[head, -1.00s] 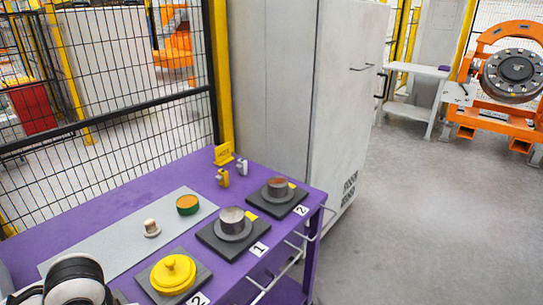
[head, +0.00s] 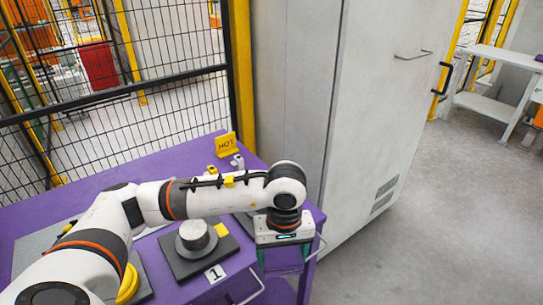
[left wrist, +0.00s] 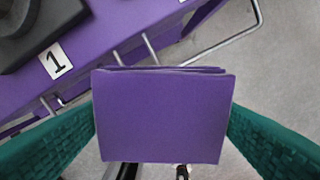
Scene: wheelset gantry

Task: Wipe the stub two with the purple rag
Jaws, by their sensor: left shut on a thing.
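My left gripper (head: 284,262) is at the right end of the purple table, by its front edge. In the left wrist view its green fingers are shut on the purple rag (left wrist: 163,115), a folded flat-faced block held beyond the table edge, above rails and floor. Stub two and its label cannot be seen now; my left arm and gripper cover that part of the table. Stub one (head: 196,235), a grey cylinder on a dark plate, stands left of the gripper with its label 1 (head: 215,273). My right gripper is not in view.
A yellow HOT sign (head: 226,144) and small fittings (head: 238,161) stand at the table's back. A yellow round part (head: 128,285) is partly behind my arm. A tall grey cabinet (head: 375,110) stands right behind the table. Open floor (head: 430,220) lies to the right.

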